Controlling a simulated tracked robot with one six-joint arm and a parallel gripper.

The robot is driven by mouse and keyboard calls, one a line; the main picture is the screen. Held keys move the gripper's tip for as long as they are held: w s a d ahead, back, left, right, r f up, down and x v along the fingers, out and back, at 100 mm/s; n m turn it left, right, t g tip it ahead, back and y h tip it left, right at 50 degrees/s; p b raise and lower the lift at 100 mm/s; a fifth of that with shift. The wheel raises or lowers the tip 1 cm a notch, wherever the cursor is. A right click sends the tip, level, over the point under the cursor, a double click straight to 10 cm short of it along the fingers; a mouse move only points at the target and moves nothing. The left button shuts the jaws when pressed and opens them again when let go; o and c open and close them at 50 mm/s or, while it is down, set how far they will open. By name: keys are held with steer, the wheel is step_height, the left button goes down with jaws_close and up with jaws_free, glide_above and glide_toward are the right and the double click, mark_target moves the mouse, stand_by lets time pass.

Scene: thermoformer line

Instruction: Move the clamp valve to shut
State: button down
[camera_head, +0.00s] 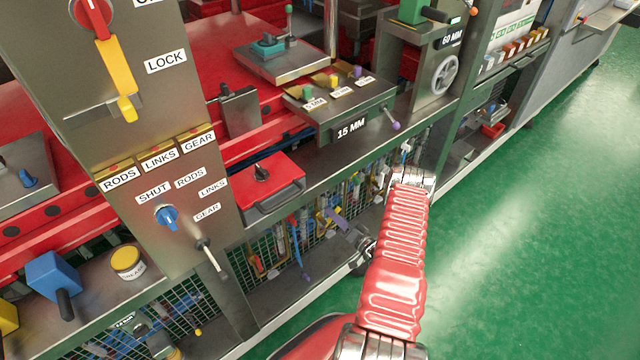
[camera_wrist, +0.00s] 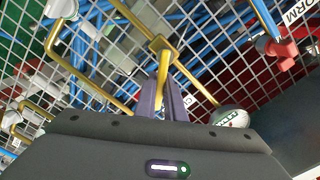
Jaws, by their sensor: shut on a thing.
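In the wrist view a yellow lever (camera_wrist: 163,68), which looks like the clamp valve's handle, runs from a yellow pipe fitting (camera_wrist: 157,44) toward me. My gripper (camera_wrist: 166,95) has its two purple-grey fingers closed around the lever's near end. A round tag (camera_wrist: 230,117) sits beside the fingers, its lettering tilted and hard to read. In the head view my gripper (camera_head: 336,219) reaches into the wire-mesh front under the bench; the valve itself is too small to make out there.
A red valve handle (camera_wrist: 280,50) beside a label ending in "ORM" is at the wrist view's upper right. Wire mesh (camera_wrist: 215,60) with blue hoses surrounds the lever. The green floor (camera_head: 530,210) is clear on the right. A selector panel (camera_head: 170,190) stands left.

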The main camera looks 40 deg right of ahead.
steer(key=shift+f, duration=0.1)
steer(key=shift+d+f+m, duration=0.15)
steer(key=shift+f+m, duration=0.15)
steer(key=shift+m, duration=0.6)
steer(key=shift+d+f+m, duration=0.15)
steer(key=shift+f+m, duration=0.1)
steer(key=shift+m, duration=0.65)
steer(key=shift+f+m, duration=0.3)
steer(key=shift+m, duration=0.4)
steer(key=shift+f+m, duration=0.25)
steer(key=shift+m, duration=0.45)
steer(key=c, duration=1.8)
jaws_free()
steer(key=shift+d, duration=0.1)
steer(key=shift+o, duration=0.2)
steer(key=s, duration=1.3)
steer(key=shift+s+d, duration=0.2)
steer(key=shift+s, duration=0.2)
